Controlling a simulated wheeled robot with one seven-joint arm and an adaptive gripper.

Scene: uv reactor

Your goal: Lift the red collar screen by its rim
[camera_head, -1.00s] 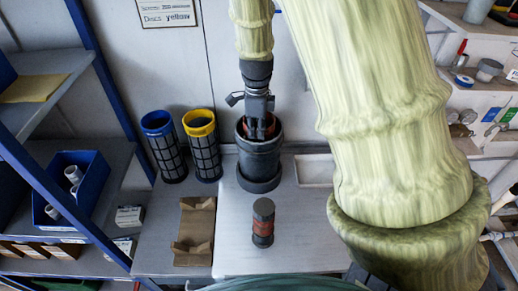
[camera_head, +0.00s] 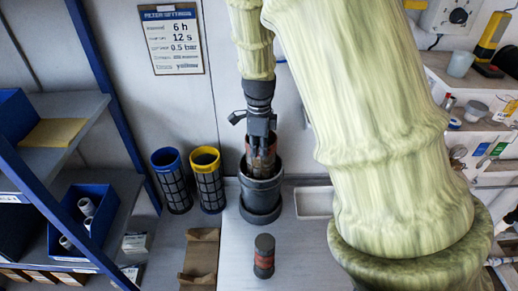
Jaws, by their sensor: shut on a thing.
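My gripper (camera_head: 261,150) points down over the dark round vessel (camera_head: 261,208) at the middle of the bench. It is shut on the red collar screen (camera_head: 261,165), a cylinder with a reddish rim and a brownish body. The screen stands upright and partly out of the vessel's mouth. Its lower part is hidden inside the vessel, and the fingers cover part of its rim.
A blue-rimmed screen (camera_head: 171,181) and a yellow-rimmed screen (camera_head: 206,181) stand left of the vessel. A small dark cylinder with a red band (camera_head: 264,256) stands in front. A brown cradle (camera_head: 199,256) lies left of it. A pale tray (camera_head: 314,202) lies right.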

